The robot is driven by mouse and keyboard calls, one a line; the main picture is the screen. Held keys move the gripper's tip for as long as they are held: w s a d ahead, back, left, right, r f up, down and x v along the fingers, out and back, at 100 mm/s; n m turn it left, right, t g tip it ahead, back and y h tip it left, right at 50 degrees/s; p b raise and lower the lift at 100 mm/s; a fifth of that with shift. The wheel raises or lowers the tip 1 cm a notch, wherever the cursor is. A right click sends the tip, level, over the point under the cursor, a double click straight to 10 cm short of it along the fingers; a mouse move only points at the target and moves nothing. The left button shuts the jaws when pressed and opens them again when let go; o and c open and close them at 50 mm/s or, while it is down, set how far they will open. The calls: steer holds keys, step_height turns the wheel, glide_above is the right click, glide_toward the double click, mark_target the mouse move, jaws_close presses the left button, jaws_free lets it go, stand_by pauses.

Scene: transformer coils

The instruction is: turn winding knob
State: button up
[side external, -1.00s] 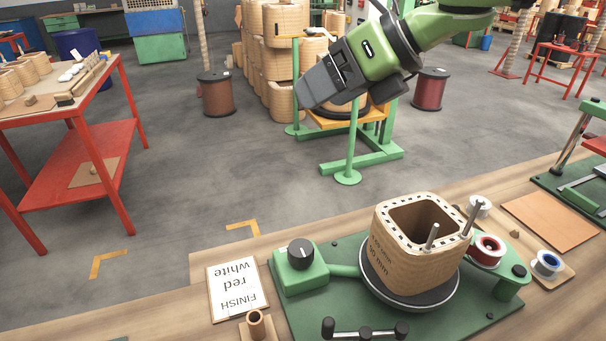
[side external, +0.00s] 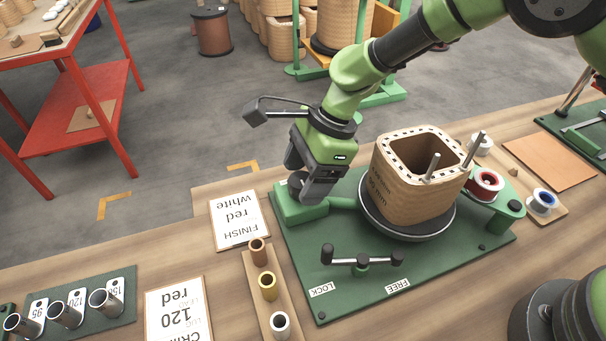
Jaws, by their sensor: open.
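The black winding knob (side external: 298,182) sits on a green box (side external: 290,207) at the left of the green base plate (side external: 300,256). My gripper (side external: 312,196) points down right at the knob and hides most of it. Its jaws are open, and I cannot tell whether they touch the knob. The tan square coil (side external: 412,185) stands upright on a round dark turntable (side external: 385,228) to the right of the knob box.
A black lever (side external: 362,260) stands at the plate's front, near LOCK and FREE labels. Two metal pins (side external: 433,166) rise by the coil. Red (side external: 486,182) and blue (side external: 544,200) wire spools are at right. Cards (side external: 238,220) and a rack of tubes (side external: 268,285) are at left.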

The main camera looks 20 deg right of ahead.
steer(key=shift+a+f, duration=0.15)
steer(key=shift+f, duration=0.2)
steer(key=c, duration=0.9)
steer(key=m, duration=0.2)
steer(key=m+t, duration=0.1)
steer(key=m, duration=0.1)
steer(key=shift+s+m+t, duration=0.1)
steer(key=shift+m+t, duration=0.2)
steer(key=m, duration=0.2)
steer(key=m+t+h, duration=0.1)
steer(key=m, duration=0.1)
steer(key=shift+t, duration=0.3)
steer(key=shift+m, duration=0.3)
